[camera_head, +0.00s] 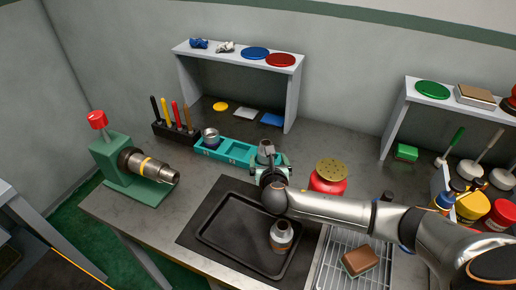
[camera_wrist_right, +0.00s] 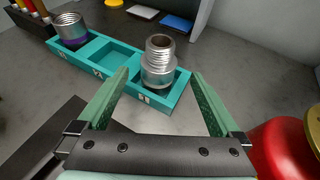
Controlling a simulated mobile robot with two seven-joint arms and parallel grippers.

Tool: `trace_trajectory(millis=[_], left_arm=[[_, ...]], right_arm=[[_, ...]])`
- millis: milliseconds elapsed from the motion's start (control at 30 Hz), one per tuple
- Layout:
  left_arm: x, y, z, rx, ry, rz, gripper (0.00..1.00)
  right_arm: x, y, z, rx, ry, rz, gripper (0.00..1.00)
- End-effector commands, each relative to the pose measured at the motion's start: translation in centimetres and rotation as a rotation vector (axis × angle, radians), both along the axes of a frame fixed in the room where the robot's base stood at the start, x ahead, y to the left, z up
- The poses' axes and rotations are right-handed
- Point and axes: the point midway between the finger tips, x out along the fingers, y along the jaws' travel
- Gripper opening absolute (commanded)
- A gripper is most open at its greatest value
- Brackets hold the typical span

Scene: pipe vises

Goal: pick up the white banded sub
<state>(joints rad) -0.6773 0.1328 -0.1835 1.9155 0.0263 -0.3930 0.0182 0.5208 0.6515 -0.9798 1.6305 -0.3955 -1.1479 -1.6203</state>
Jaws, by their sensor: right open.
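A metallic sub (camera_wrist_right: 158,62) with a threaded top and a pale band stands upright in the right compartment of the teal rack (camera_wrist_right: 108,79). In the head view its top (camera_head: 265,148) shows just beyond my right gripper. My right gripper (camera_wrist_right: 159,76) is open, its two green fingers on either side of the sub and apart from it. A second sub (camera_wrist_right: 69,29) with a purple-blue band stands in the left compartment; the middle compartment is empty. A third sub (camera_head: 281,236) with a reddish-brown band stands on the black tray (camera_head: 215,243). My left gripper is out of view.
A red jar (camera_wrist_right: 286,146) with a yellowish lid stands close to the right of my right gripper. A green vise (camera_head: 128,166) holds a pipe at the left.

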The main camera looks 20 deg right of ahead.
Motion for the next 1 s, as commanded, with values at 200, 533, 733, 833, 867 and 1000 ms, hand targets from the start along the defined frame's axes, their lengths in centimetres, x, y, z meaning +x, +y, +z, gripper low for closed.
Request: trace_trajectory(millis=[200, 533, 733, 833, 867, 1000], left_arm=[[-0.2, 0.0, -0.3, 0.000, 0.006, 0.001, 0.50], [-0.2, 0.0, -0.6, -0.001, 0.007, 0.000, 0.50], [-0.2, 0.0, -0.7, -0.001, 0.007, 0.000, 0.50], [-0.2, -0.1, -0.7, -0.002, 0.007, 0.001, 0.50], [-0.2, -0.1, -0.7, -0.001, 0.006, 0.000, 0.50], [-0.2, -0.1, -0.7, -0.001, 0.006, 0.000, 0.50]], right_arm=[[1.4, -0.5, -0.5, -0.001, -0.003, 0.001, 1.00], [4.6, -1.5, -1.9, -0.001, -0.005, 0.003, 1.00], [5.8, -2.0, -2.3, -0.001, -0.005, 0.004, 1.00], [5.8, -2.0, -2.4, -0.001, -0.004, 0.005, 1.00], [5.8, -2.0, -2.4, -0.001, -0.004, 0.005, 1.00], [5.8, -2.0, -2.3, -0.002, -0.005, 0.005, 0.98]])
